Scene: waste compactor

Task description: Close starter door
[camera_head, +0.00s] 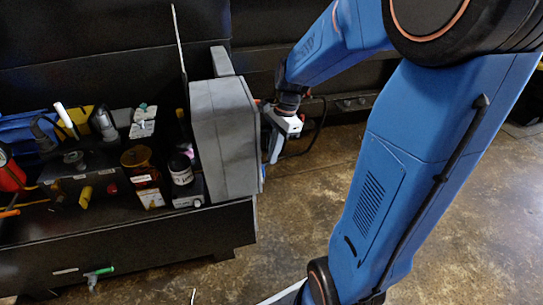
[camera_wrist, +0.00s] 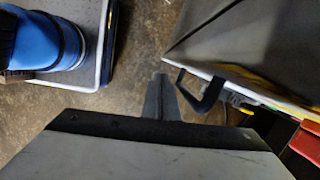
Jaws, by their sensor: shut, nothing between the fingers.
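A grey box-like unit (camera_head: 222,135), which I take to be the starter, stands at the right end of the black workbench. In the wrist view a grey panel (camera_wrist: 255,45) with a black bar handle (camera_wrist: 207,97) fills the upper right; I take it for the starter door. I cannot tell how far open it is. My gripper (camera_head: 272,158) is beside the right face of the grey unit. In the wrist view its fingers (camera_wrist: 161,78) are together and empty, just left of the handle. I cannot tell whether they touch it.
The black workbench (camera_head: 130,255) holds jars, tools and small boxes left of the grey unit. Red (camera_wrist: 307,140) and yellow items lie close by at the wrist view's right edge. The concrete floor (camera_head: 315,190) right of the bench is clear.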

